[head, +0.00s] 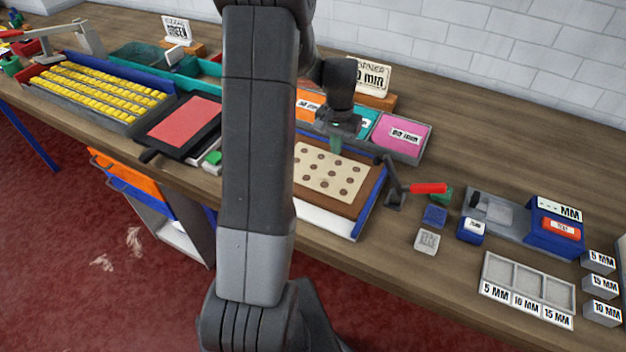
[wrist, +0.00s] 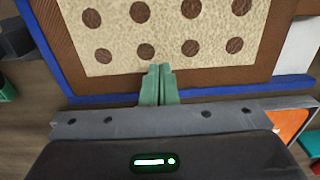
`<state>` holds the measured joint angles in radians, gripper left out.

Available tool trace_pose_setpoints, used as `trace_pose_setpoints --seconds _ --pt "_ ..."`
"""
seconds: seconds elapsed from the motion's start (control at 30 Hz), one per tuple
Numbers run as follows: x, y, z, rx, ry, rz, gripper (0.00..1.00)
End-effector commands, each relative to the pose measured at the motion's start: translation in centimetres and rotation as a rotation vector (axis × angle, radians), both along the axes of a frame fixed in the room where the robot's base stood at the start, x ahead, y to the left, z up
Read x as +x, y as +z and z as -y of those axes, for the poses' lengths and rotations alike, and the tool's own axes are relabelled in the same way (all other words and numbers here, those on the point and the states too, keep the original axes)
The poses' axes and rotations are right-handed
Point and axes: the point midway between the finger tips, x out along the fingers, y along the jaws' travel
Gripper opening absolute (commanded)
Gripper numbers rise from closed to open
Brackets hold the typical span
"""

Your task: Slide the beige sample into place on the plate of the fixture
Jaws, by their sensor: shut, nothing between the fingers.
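The beige sample (head: 325,175), speckled with rows of dark brown dots, lies flat on the brown plate (head: 367,187) of the fixture. It also shows in the wrist view (wrist: 170,45), with brown plate (wrist: 282,35) bare along its left, right and near edges. My gripper (head: 337,146) points down at the sample's back edge. In the wrist view my green fingers (wrist: 160,72) are together and empty, and their tips overlap the sample's edge. I cannot tell whether they touch it. My arm hides the left part of the fixture in the head view.
A blue rail (head: 371,207) borders the plate, with a white strip (head: 325,221) in front. A clamp with a red handle (head: 428,188) stands at the right. Trays with coloured samples (head: 402,137) sit behind. A grey three-slot tray (head: 527,285) lies at the front right.

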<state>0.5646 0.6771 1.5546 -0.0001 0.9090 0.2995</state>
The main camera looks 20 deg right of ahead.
Motion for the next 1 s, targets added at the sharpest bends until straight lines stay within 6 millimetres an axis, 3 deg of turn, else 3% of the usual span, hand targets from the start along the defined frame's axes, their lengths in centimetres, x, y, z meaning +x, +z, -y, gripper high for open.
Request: trace_pose_setpoints --seconds 0.6,1.0 --pt "0.0 5.2 0.0 0.000 0.000 0.000 0.00" --pt "0.0 5.1 0.0 0.001 0.000 -0.001 0.00"
